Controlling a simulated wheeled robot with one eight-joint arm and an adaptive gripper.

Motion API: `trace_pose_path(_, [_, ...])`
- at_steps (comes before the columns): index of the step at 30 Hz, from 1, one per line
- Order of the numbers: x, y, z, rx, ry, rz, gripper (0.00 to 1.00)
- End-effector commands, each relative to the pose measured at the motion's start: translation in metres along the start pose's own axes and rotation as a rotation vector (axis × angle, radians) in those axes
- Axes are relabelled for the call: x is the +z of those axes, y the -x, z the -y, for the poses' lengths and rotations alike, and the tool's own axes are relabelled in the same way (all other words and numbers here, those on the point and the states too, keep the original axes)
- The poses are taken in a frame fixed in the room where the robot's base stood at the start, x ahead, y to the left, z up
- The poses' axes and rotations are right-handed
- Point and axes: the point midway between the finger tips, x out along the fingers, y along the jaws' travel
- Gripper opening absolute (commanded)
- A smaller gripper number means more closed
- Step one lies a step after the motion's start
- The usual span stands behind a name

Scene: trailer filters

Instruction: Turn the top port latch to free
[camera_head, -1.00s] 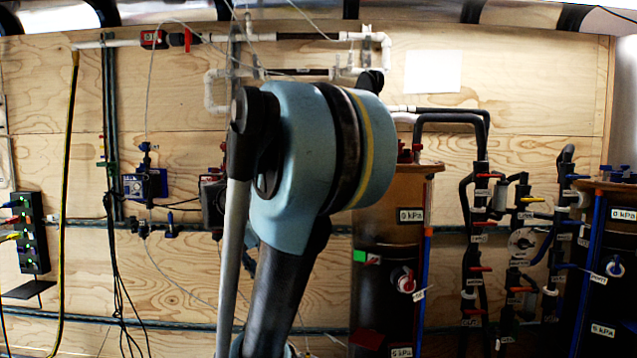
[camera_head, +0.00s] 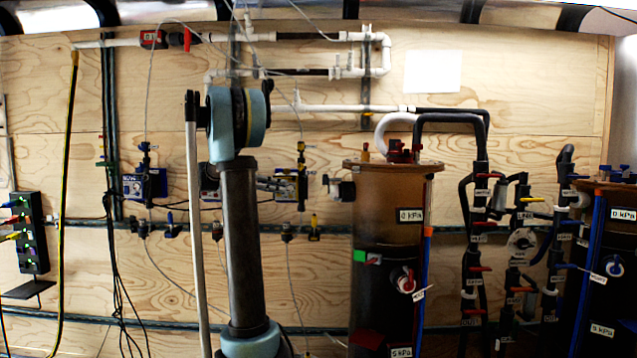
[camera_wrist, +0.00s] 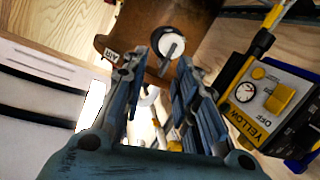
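In the wrist view, a round white port (camera_wrist: 182,36) with a grey latch handle (camera_wrist: 171,57) sits on the brown filter column (camera_wrist: 127,35), near a label reading AIR. The handle lies at a slant across the port. My gripper (camera_wrist: 163,65) is open; its two blue-grey fingers point toward the port, with the handle showing between their tips. Contact cannot be told. In the head view, the filter column (camera_head: 392,205) stands right of my arm, with a dark side fitting (camera_head: 340,188) on its upper left. My gripper (camera_head: 278,184) is small and partly hidden there.
A yellow-labelled box (camera_wrist: 262,100) with a gauge and knob lies right of my fingers in the wrist view. White pipes (camera_head: 330,107) run above. Several hoses and valves crowd the wall right of the column. A blue valve box (camera_head: 145,185) hangs to the left.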

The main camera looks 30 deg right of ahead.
Motion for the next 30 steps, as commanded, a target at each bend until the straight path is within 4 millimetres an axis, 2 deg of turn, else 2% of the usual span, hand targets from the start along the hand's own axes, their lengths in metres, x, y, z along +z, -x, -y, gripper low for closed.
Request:
trace_pose_path(1, [-0.007,0.002,0.012,0.023,-0.046,-0.031,0.28])
trace_pose_path(6, [-0.025,0.008,0.036,0.08,-0.189,-0.126,0.28])
trace_pose_path(12, [-0.033,0.012,0.049,0.107,-0.27,-0.181,0.28])
trace_pose_path(16, [-0.035,0.006,0.049,0.111,-0.28,-0.189,0.28])
trace_pose_path(20, [-0.037,-0.01,0.046,0.112,-0.279,-0.188,0.28])
trace_pose_path(30, [-0.048,-0.068,0.038,0.111,-0.278,-0.187,0.28])
